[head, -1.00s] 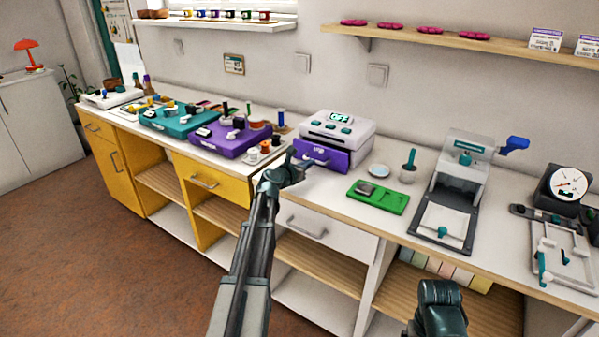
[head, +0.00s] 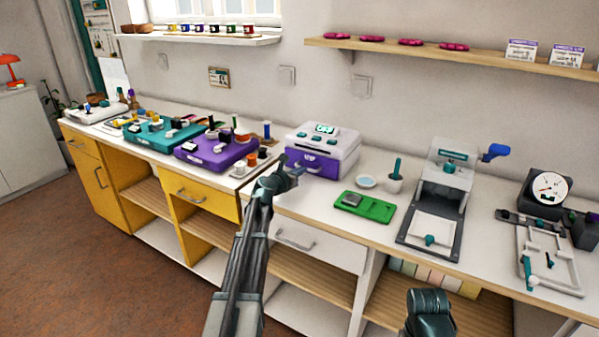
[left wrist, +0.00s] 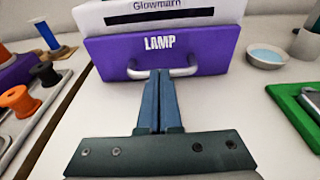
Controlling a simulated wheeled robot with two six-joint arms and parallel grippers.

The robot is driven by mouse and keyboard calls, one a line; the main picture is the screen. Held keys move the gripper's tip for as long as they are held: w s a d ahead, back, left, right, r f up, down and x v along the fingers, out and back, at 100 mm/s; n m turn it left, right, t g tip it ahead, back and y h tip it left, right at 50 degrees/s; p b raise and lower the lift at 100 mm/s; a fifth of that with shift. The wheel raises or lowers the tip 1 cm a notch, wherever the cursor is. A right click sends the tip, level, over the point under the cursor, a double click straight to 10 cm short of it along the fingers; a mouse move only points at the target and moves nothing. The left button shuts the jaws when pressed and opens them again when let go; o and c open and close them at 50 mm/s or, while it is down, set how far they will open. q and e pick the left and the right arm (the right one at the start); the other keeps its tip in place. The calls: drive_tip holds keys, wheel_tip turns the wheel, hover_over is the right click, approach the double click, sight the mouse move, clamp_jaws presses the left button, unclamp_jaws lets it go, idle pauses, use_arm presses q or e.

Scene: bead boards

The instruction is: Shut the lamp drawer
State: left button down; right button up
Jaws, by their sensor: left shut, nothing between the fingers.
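The purple lamp drawer (head: 318,168) is in the lower front of a white machine (head: 330,140) on the bench. In the left wrist view its front panel (left wrist: 205,52) reads "LAMP" and has a silver bar handle (left wrist: 188,71). The panel appears close against the white body (left wrist: 220,12); I cannot tell if it is fully flush. My left gripper (head: 290,168) is shut and empty. Its fingertips (left wrist: 155,74) are at the middle of the handle, touching or very near it. My right gripper's fingers are out of view.
A purple board (head: 215,148) and small spools are left of the machine. A green tray (head: 363,206), a pale blue dish (head: 366,182) and a press (head: 440,200) stand to its right. A white bench drawer (head: 310,241) is below.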

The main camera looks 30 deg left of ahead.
use_arm(q)
drive_tip(key=p+v, duration=0.2)
drive_tip(key=v, duration=1.2)
drive_tip(key=shift+p, duration=0.3)
